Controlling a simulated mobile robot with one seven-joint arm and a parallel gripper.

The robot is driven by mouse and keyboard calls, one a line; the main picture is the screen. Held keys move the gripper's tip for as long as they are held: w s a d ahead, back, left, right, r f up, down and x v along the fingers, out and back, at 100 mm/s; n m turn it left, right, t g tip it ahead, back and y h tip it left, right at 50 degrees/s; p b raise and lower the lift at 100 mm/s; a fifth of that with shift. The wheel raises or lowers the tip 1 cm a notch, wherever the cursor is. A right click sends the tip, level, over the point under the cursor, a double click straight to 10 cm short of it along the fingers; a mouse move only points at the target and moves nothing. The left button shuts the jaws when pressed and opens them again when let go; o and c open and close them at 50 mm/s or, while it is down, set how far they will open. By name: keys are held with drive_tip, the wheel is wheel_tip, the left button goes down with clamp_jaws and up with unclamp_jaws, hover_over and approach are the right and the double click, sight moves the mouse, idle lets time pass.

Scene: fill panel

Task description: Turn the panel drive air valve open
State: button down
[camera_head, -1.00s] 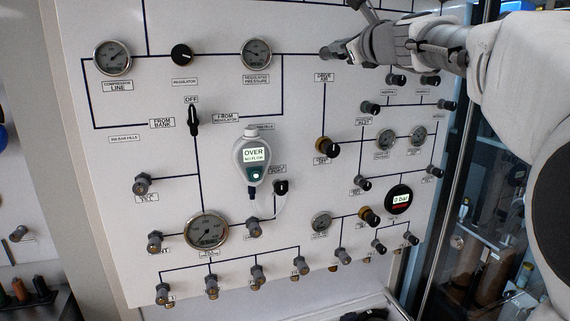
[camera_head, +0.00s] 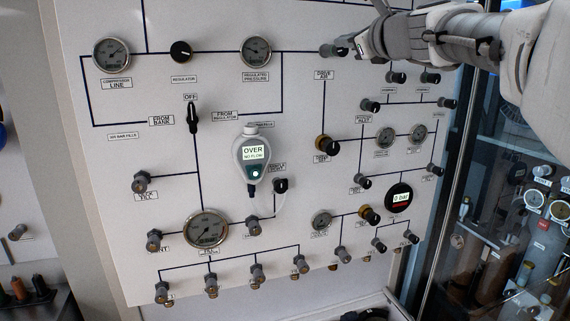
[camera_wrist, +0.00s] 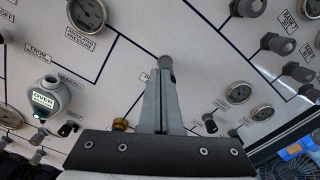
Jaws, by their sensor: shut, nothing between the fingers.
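The drive air valve (camera_head: 333,50) is a small grey knob with a dark end, on the pipe line at the upper right of the white panel, above the "DRIVE AIR" label (camera_head: 324,76). My gripper (camera_head: 362,44) is just to the right of it in the head view, pointing at the panel. In the wrist view the fingers (camera_wrist: 161,84) are together and empty, and the knob (camera_wrist: 166,62) shows just past their tips. I cannot tell whether the tips touch it. The wrist and fingers do not cover the knob in the head view.
Several other valve knobs sit close by, such as one below right (camera_head: 397,77). The regulated pressure gauge (camera_head: 256,51) is to the left, and a flow meter reading "OVER" (camera_head: 253,152) hangs mid-panel. A glass-fronted cabinet (camera_head: 490,200) stands at the right.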

sight(339, 50)
drive_tip(key=shift+v, duration=1.2)
drive_tip(key=shift+w+a+f+n+b, duration=0.35)
drive_tip(key=shift+w+n, duration=0.6)
drive_tip(key=shift+n, duration=2.05)
drive_tip(key=shift+w+a+f+n+b, duration=0.35)
drive_tip(key=shift+w+n, duration=0.6)
drive_tip(key=shift+n, duration=2.05)
drive_tip(key=shift+w+a+f+n+b, duration=0.35)
drive_tip(key=shift+w+n, duration=0.6)
drive_tip(key=shift+n, duration=2.05)
drive_tip(key=shift+d+r, duration=0.2)
drive_tip(key=shift+d, duration=0.2)
drive_tip(key=shift+w+d+f+b, duration=0.2)
drive_tip(key=shift+f+b, duration=0.35)
drive_tip(key=shift+b, duration=0.45)
drive_tip(key=shift+d+f+b, duration=0.2)
drive_tip(key=shift+f+b, duration=0.05)
drive_tip(key=shift+b, duration=0.5)
